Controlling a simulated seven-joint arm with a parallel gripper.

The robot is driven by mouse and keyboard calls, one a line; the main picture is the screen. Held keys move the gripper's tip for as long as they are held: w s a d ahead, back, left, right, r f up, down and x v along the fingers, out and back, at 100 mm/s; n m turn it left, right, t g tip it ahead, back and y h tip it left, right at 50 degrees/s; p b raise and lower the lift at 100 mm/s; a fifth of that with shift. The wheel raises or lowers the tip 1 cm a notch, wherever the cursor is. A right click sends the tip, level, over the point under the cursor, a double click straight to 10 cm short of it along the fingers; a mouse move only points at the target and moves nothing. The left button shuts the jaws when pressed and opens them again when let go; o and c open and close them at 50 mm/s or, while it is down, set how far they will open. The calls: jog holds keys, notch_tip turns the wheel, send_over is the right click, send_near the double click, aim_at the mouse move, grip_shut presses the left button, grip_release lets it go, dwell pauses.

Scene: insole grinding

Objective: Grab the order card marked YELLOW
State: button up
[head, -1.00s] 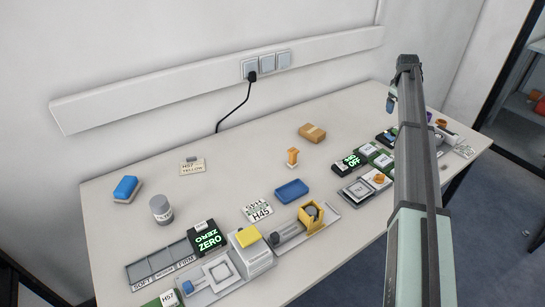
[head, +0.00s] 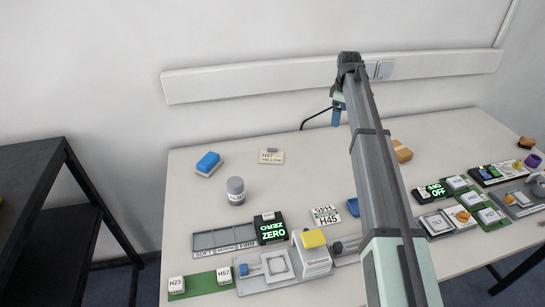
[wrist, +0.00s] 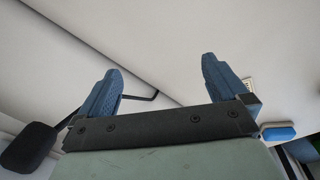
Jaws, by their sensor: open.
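The order card marked YELLOW (head: 271,158) is a small cream card lying on the table toward the back left, with a small grey piece at its top edge. In the wrist view, a small pale patch beside the right finger may be this card, mostly hidden. My gripper (head: 337,117) hangs above the back of the table, to the right of the card and apart from it. In the wrist view my gripper (wrist: 161,64) shows two blue fingers spread wide with nothing between them.
A blue block (head: 208,164) and a grey jar (head: 236,191) stand left of the card. An H45 card (head: 325,216), a ZERO display (head: 271,229) and a three-slot tray (head: 224,240) lie in front. A black cable (head: 315,117) runs behind. The table around the card is clear.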

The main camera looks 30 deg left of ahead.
jog(key=s+a+n+g, duration=0.2)
jog(key=s+a+n, duration=0.3)
jog(key=s+a, duration=1.45)
send_over(268, 156)
jog(key=f, duration=0.8)
jog(key=shift+s+a+f, duration=0.15)
jog(key=shift+s+f, duration=0.15)
jog(key=shift+s, duration=0.05)
jog(key=shift+w+d+f, duration=0.1)
jog(key=shift+w+f, duration=0.05)
jog(key=shift+f, duration=1.25)
jog(key=shift+w+d+f, duration=0.1)
jog(key=shift+w+f, duration=0.05)
jog(key=shift+f, duration=1.25)
jog(key=shift+c, duration=0.5)
jog(key=c, duration=0.9)
jog(key=shift+o, duration=0.2)
jog(key=shift+r, duration=0.1)
